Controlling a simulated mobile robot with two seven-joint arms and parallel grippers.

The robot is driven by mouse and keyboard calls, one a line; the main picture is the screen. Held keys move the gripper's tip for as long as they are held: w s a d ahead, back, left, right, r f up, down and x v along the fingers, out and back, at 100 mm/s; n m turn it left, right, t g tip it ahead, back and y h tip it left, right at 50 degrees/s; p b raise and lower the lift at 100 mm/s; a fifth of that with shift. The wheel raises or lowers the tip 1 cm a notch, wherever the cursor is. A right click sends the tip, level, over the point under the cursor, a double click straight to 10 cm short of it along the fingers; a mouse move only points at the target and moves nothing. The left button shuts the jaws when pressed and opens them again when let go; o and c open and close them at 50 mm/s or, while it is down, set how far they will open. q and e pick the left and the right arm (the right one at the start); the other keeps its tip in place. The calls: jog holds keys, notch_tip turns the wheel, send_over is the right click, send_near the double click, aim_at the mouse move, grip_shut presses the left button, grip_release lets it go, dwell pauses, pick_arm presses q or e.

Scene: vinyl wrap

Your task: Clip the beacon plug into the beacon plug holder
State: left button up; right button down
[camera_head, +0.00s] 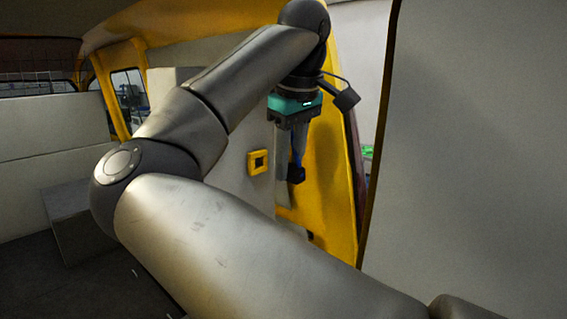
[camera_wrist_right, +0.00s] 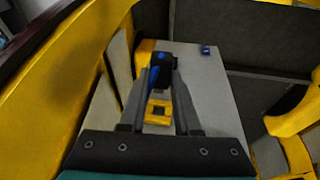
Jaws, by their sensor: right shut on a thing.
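My right gripper (camera_head: 290,168) hangs down in front of the yellow pillar in the head view. Its fingertips are shut on a dark blue plug (camera_head: 296,174), with a blue strip, perhaps its cable, above it. In the right wrist view the dark plug (camera_wrist_right: 161,62) sits between the tips of the fingers. A yellow square frame (camera_head: 258,162) is on the pale panel left of the gripper; it also shows between the fingers in the wrist view (camera_wrist_right: 158,104). A small dark blue piece (camera_wrist_right: 208,50) is on the panel's far end. I cannot tell which is the holder.
The yellow pillar (camera_head: 325,185) stands close behind my right gripper. A large grey panel (camera_head: 470,150) fills the right side. A grey box (camera_head: 85,215) stands at the lower left. My right arm covers much of the head view.

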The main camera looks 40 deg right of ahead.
pick_arm(q)
jog(key=shift+f+b, duration=0.3)
jog(key=shift+f, duration=0.1)
pick_arm(e)
jog(key=shift+s+d, duration=0.1)
jog(key=shift+s, duration=1.15)
jog(key=shift+d+f+b, duration=0.2)
jog(key=shift+f+b, duration=0.25)
jog(key=s+d+f+h+b, duration=0.25)
jog(key=f+h+b, duration=0.95)
jog(key=b, duration=0.7)
pick_arm(q)
jog(key=w+d+f+t+b, duration=0.1)
jog(key=w+f+b, duration=0.4)
jog(key=f, duration=0.5)
jog(key=w+f+b, duration=0.2)
jog(key=w+f, duration=0.6)
jog(key=f, duration=0.3)
jog(key=s+a+p, duration=0.1)
jog(key=s+a+f, duration=0.1)
jog(key=s, duration=0.1)
jog(key=shift+s+a+f+p, duration=0.15)
jog(key=shift+p, duration=0.25)
pick_arm(e)
jog(key=w+a+f+n+t+h, duration=0.2)
jog(key=w+a+f+n+h, duration=0.1)
jog(key=w, duration=0.5)
jog(key=shift+w+a+f+t+h, duration=0.35)
jog(key=shift+a+f, duration=0.25)
jog(key=shift+a, duration=0.55)
